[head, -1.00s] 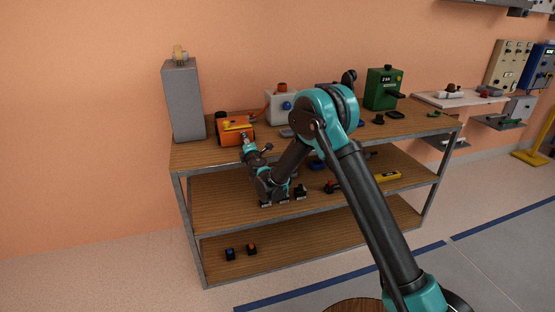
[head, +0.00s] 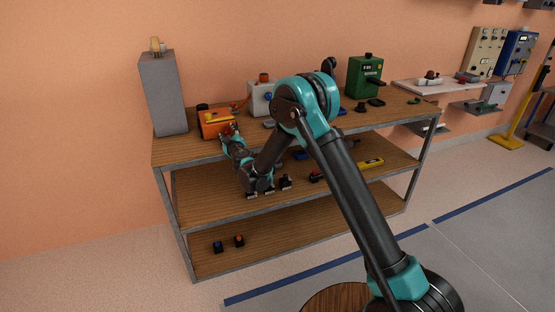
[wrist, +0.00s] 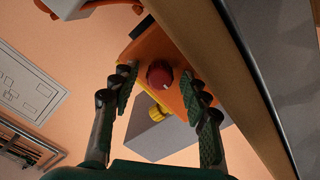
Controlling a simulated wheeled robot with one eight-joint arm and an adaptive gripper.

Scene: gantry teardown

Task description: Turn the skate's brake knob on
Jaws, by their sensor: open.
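The knob's setting is not readable.
A tall grey block (head: 163,95) stands left of the skate. A white box (head: 260,98) with a red top stands right of it, and a green box (head: 364,77) farther right. The wooden top shelf (head: 180,150) has its front edge close under my gripper.

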